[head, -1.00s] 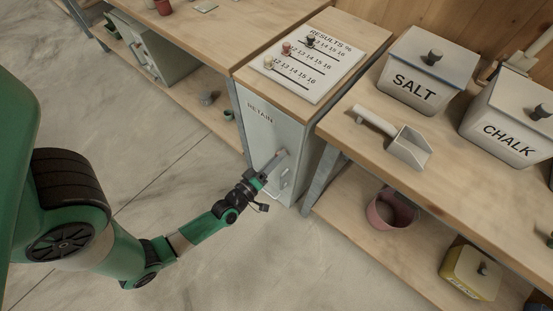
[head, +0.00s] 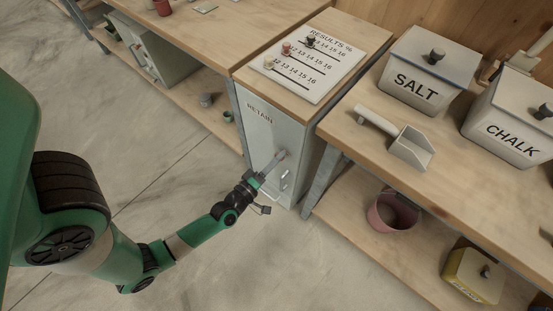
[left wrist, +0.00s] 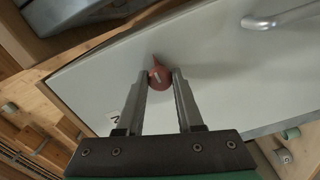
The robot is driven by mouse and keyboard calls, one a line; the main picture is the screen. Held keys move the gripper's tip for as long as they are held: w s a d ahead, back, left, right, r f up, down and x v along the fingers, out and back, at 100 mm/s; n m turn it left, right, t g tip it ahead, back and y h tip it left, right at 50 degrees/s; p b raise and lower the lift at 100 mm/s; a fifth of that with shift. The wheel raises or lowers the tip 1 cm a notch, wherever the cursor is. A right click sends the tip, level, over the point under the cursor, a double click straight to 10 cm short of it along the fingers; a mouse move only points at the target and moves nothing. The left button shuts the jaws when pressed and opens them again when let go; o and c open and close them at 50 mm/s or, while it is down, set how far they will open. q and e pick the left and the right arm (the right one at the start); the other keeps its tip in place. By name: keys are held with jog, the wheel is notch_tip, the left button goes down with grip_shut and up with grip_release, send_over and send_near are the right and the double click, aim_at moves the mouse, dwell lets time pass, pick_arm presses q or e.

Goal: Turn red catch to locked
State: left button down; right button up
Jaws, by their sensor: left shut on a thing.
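The red catch (left wrist: 160,76) is a small round knob with a pointed tip, on the pale door (left wrist: 95,82) of a cabinet. In the left wrist view its tip points up, away from my gripper. My left gripper (left wrist: 161,84) is shut on the catch, one finger on each side. In the head view my left gripper (head: 279,157) is against the front of the cabinet marked RETAIN (head: 252,125), and it hides the catch. My right gripper is not in view.
A metal bar handle (head: 285,180) is on the door just below my gripper. A workbench leg (head: 322,179) stands right of the cabinet. A pink bucket (head: 392,211) is on the low shelf. The floor in front is clear.

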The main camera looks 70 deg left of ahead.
pick_arm(q)
jog(key=c, duration=0.5)
grip_release()
jog(key=shift+c, duration=0.2)
jog(key=shift+s, duration=0.1)
jog(key=p+v, duration=0.4)
jog(key=v, duration=0.7)
jog(key=shift+s+d+p, duration=0.2)
jog(key=shift+s+p, duration=0.05)
jog(key=shift+p, duration=0.15)
